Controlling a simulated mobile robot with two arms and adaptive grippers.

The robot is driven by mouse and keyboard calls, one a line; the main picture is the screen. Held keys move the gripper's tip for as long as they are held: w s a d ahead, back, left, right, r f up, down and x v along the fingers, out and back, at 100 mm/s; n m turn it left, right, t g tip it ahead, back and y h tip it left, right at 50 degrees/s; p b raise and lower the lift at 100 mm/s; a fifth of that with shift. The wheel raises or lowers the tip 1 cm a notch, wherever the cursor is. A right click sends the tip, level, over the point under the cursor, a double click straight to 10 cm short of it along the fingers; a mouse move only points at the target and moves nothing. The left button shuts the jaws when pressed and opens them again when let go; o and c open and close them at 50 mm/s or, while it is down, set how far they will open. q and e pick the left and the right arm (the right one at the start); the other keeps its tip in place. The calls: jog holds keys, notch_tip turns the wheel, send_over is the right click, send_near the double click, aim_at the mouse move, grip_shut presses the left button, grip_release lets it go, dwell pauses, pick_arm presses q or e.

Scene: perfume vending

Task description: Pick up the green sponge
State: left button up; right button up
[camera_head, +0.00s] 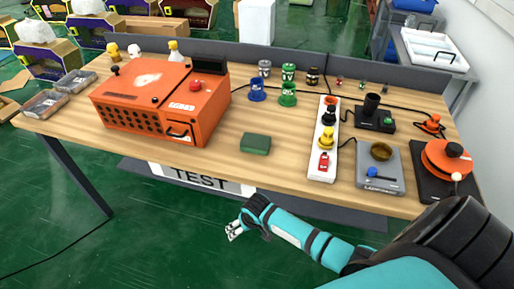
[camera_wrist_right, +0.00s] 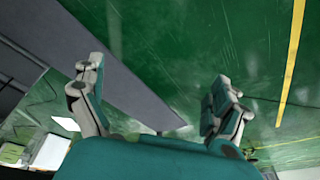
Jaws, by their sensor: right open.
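The green sponge (camera_head: 256,144) is a small dark green block lying flat on the wooden table (camera_head: 225,155), near its front edge, right of the orange box. My right gripper (camera_head: 233,232) is in front of the table, below the sponge in the head view and apart from it. In the right wrist view my right gripper (camera_wrist_right: 155,95) has its two fingers spread wide with nothing between them. The sponge does not show in the wrist view. My left gripper is not in view.
An orange box (camera_head: 150,120) stands left of the sponge. A white strip (camera_head: 323,150) with several coloured items and a grey scale (camera_head: 380,180) are to the right. Green and blue cups (camera_head: 288,95) stand behind. The table around the sponge is clear.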

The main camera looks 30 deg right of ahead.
jog(key=w+a+r+m+h+b, duration=0.1)
jog(key=w+r, duration=0.1)
jog(key=r, duration=1.1)
jog(key=w+r+m+b, duration=0.1)
jog(key=w+r, duration=0.1)
jog(key=r, duration=1.1)
jog(key=w+d+r+m+h, duration=0.3)
jog(key=w+d+r+m, duration=0.3)
jog(key=d+r, duration=0.5)
jog(key=p, duration=0.1)
send_near(256, 141)
jog(key=shift+y, duration=0.3)
jog(key=x, duration=0.4)
jog(key=shift+w+d+f, duration=0.15)
jog(key=shift+d+f, duration=0.15)
jog(key=shift+d, duration=0.05)
jog(key=shift+p+x, duration=0.7)
jog(key=shift+x, duration=2.1)
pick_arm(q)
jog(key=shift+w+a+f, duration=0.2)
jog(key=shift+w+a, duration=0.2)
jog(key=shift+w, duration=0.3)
pick_arm(e)
jog(key=shift+r, duration=0.1)
jog(key=c, duration=0.4)
